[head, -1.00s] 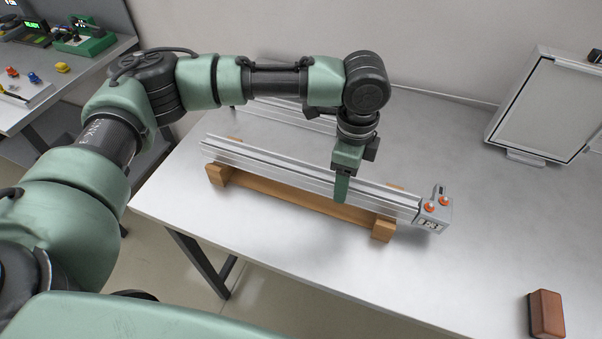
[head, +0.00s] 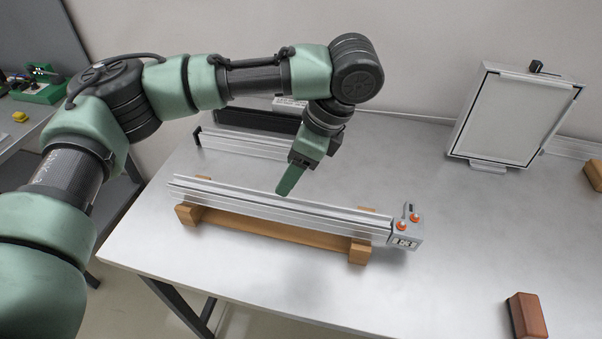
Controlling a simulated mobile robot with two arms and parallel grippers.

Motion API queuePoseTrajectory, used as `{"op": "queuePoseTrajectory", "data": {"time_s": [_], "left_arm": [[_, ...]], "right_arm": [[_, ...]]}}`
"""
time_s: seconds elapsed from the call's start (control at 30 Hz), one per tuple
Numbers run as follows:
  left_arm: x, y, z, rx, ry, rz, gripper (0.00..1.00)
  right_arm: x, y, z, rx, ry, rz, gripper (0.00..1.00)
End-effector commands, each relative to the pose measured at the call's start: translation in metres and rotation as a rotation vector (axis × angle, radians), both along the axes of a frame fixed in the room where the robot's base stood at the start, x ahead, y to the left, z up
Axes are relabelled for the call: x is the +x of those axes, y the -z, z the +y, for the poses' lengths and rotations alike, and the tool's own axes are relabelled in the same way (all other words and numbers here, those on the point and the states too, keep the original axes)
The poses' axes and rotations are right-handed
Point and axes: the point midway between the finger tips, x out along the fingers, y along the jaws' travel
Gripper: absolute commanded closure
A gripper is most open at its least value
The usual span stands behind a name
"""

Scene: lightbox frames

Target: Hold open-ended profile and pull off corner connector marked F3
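A silver open-ended aluminium profile (head: 270,205) lies across a wooden cradle (head: 275,233) on the table. A grey corner connector (head: 407,228) with two orange knobs sits on its right end. A small label shows on the connector's front, but its marking is too small to read for certain. My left gripper (head: 291,180) is over the profile's middle, tilted, with a green finger pointing down-left. The finger appears apart from the profile, though the exact gap is unclear. The other finger is hidden, so its opening cannot be told. My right gripper is out of view.
More rails (head: 243,143) lie behind, left of centre. A framed panel (head: 510,115) stands at the back right. A reddish-brown block (head: 527,316) lies at the front right, and a wooden block (head: 594,174) at the right edge. The table right of the connector is clear.

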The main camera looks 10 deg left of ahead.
Motion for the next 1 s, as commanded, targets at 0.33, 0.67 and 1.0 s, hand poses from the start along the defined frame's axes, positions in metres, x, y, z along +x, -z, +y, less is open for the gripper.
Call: {"op": "queuePoseTrajectory", "data": {"time_s": [0.33,0.67,1.0], "left_arm": [[-0.001,0.053,0.023,0.001,-0.002,0.004,0.38],[-0.001,0.099,0.041,-0.001,-0.001,0.003,0.38],[0.000,0.108,0.045,-0.003,0.001,0.001,0.38]], "right_arm": [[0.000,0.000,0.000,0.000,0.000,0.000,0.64],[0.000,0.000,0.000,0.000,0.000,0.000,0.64],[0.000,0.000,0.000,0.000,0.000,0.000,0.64]]}}
